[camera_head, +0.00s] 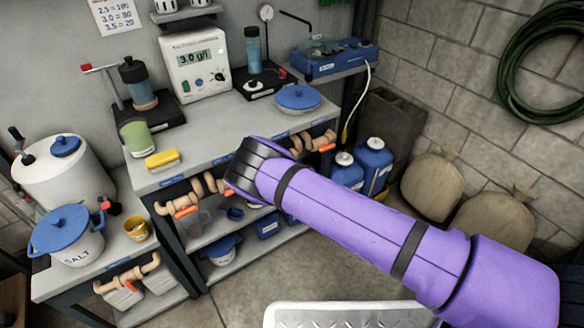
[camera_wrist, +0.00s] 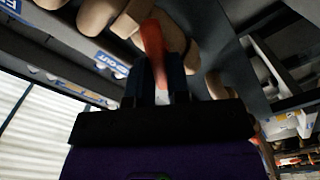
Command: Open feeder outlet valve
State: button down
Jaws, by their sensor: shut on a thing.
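In the wrist view my gripper (camera_wrist: 161,88) is shut on an orange valve handle (camera_wrist: 153,45), which stands between its two fingers. The handle sits on a tan pipe (camera_wrist: 175,30) under the bench edge. A blue label (camera_wrist: 108,62) that seems to end in "OUT" is to the left of it. In the head view my purple arm reaches to the bench front and its dark end hides the held handle and most of my gripper. The tan pipework (camera_head: 208,185) shows just left of my wrist. I cannot tell how far the valve is turned.
Other orange handles sit on nearby pipes, one to the left (camera_head: 187,211) and one to the right (camera_head: 327,148). A shelf (camera_head: 230,240) with blue containers lies below. Some floor is clear in front.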

jog(key=n, duration=0.6)
jog(key=shift+f, duration=0.25)
jog(key=shift+n, duration=0.4)
jog(key=c, duration=1.1)
grip_release()
jog(key=shift+s, duration=0.1)
jog(key=v, duration=1)
jog(key=shift+s+d, duration=0.25)
jog(key=shift+s, duration=0.05)
